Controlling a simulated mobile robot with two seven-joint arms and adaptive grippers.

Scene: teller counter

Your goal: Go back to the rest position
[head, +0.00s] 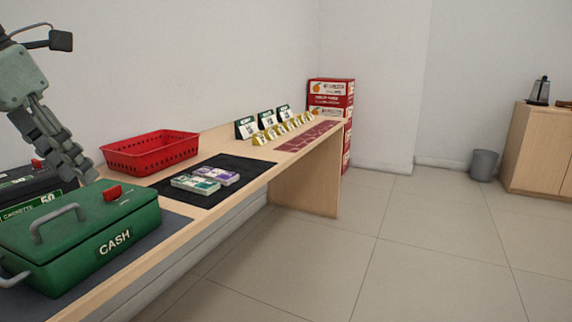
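My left gripper (82,174) comes in from the upper left and points down and to the right. Its fingers are just above and behind the back edge of the green cash box (120,225) in this view. The fingers overlap from this angle, so I cannot tell whether they are open or shut. I see nothing held in them. The cash box is closed, with a grey handle (57,222) and a red latch (113,192) on its lid. My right gripper is not in view.
A dark "50" cassette (22,195) stands behind the cash box. A red basket (152,152), banknote bundles (204,180) on a black mat (262,166) and small display cards (266,120) stand along the counter (290,157). The tiled floor to the right is clear.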

